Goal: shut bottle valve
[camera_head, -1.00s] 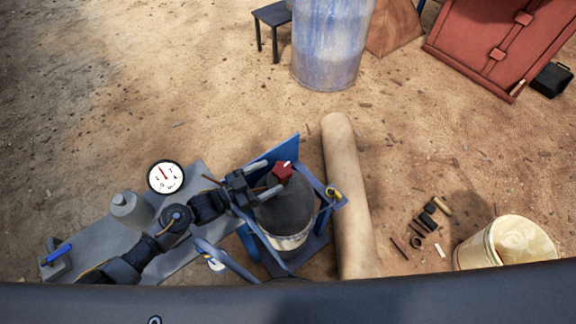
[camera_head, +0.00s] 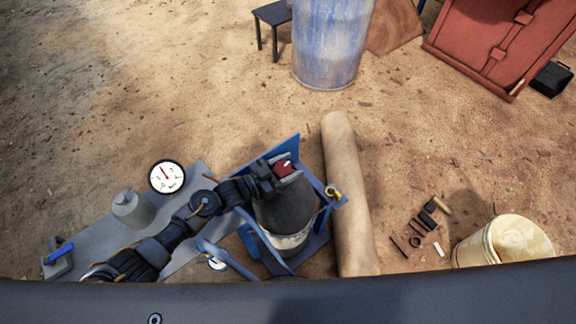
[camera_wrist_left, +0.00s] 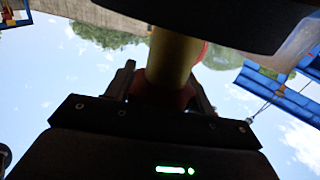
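The dark grey gas bottle (camera_head: 283,210) stands upright in a blue frame, with a pale band low on its body. Its red valve knob (camera_head: 283,168) is on top. My left gripper (camera_head: 286,168) is at the knob, one finger on each side, and partly covers it. In the left wrist view, the red knob (camera_wrist_left: 163,99) sits between the fingers (camera_wrist_left: 162,88), with the yellowish valve neck (camera_wrist_left: 172,60) beyond. The fingers look apart; whether they touch the knob is unclear. My right gripper is not in view.
A blue frame (camera_head: 322,238) surrounds the bottle. A round gauge (camera_head: 167,177) and a grey canister (camera_head: 132,209) are left, near my arm. A long tan roll (camera_head: 347,200) lies close right. A pale bucket (camera_head: 500,242) and small scattered parts lie further right.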

